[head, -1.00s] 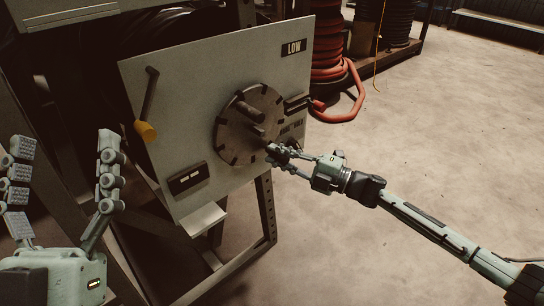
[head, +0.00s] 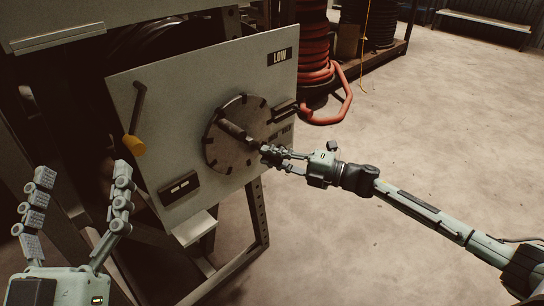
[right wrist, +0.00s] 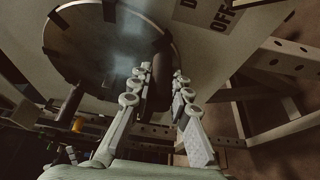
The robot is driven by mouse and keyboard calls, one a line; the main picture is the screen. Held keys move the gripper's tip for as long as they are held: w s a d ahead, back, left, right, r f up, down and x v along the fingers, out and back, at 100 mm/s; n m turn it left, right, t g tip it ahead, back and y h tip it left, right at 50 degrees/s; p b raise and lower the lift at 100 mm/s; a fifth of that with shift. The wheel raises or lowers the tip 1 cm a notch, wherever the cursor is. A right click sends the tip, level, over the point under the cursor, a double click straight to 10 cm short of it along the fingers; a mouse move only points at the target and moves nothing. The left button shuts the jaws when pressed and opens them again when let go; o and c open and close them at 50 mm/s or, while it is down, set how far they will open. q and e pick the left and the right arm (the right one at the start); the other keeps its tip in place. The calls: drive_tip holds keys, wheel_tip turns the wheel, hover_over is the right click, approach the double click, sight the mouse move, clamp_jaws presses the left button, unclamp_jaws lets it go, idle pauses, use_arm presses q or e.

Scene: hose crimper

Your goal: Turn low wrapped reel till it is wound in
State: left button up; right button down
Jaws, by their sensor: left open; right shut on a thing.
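My right gripper (head: 265,153) is shut on a dark peg (right wrist: 160,72) in front of the disc. In the right wrist view its fingers sit on both sides of that peg, and another peg (right wrist: 71,103) stands out to the left. My left gripper (head: 82,190) is open and empty, left of the panel. The wrapped material is not clearly visible.
A lever with a yellow knob (head: 134,145) hangs on the panel's left, above a small dark switch plate (head: 180,188). A dark bracket (head: 284,110) is right of the disc. Red hose coils (head: 314,65) stand behind. The floor (head: 430,150) at right is open.

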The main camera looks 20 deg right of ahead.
drive_tip(key=c, duration=1.4)
unclamp_jaws()
drive_tip(key=shift+d+r, duration=0.1)
drive_tip(key=shift+d, duration=0.05)
drive_tip(key=shift+c, duration=0.2)
drive_tip(key=shift+s, duration=0.1)
drive_tip(key=shift+s+d, duration=0.2)
drive_tip(key=shift+s, duration=0.05)
drive_tip(key=v, duration=1.1)
drive_tip(key=shift+d, duration=0.1)
